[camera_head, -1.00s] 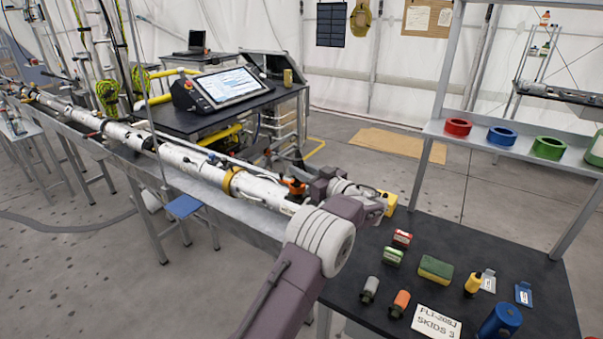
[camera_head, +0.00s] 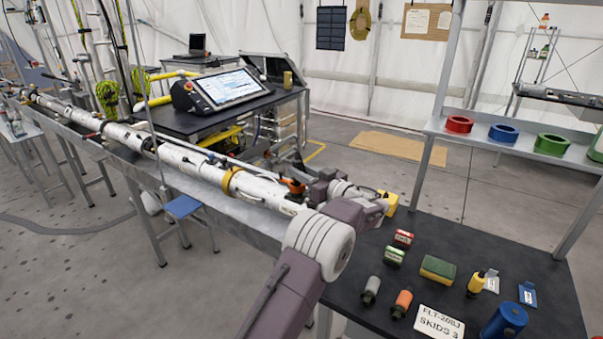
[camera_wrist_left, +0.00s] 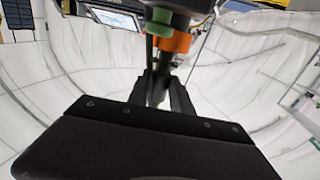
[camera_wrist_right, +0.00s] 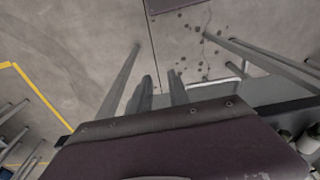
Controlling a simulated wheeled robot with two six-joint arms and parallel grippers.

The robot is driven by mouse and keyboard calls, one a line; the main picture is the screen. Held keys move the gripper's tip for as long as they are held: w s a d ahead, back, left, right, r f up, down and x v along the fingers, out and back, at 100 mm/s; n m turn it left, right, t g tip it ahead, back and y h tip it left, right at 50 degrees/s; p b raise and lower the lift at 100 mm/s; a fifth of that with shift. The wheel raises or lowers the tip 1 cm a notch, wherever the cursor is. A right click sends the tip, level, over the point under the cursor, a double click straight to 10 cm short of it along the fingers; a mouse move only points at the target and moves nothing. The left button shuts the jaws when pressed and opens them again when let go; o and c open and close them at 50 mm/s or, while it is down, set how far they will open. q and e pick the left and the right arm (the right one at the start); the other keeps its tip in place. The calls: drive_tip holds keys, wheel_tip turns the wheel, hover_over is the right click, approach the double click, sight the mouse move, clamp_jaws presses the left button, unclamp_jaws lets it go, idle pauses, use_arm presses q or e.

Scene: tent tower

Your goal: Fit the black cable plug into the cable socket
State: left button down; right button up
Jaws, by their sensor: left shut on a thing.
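My left gripper (camera_head: 312,186) reaches over the right end of the long white tube, beside an orange part (camera_head: 292,186) on it. In the left wrist view my left gripper (camera_wrist_left: 160,85) is shut on a small dark thing (camera_wrist_left: 158,92), most likely the black cable plug, largely hidden between the fingers. A green cylinder (camera_wrist_left: 159,27) and an orange part (camera_wrist_left: 175,42) lie just beyond the fingertips. I cannot tell which part is the cable socket, or whether the plug touches it.
The white tube (camera_head: 205,168) lies on a long metal bench. A dark table (camera_head: 450,250) at the right holds several bottles, a sponge (camera_head: 437,269) and a sign (camera_head: 440,320). A monitor (camera_head: 230,87) stands on a desk behind. Tape rolls sit on a shelf (camera_head: 485,140).

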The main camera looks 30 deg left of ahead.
sight(302, 185)
use_arm(q)
drive_tip(key=shift+b, duration=0.55)
idle(0.4)
drive_tip(key=shift+b, duration=0.85)
drive_tip(key=shift+f+b, duration=0.1)
drive_tip(key=shift+b, duration=0.55)
drive_tip(key=shift+f+b, duration=1.4)
drive_tip(key=shift+b, duration=0.5)
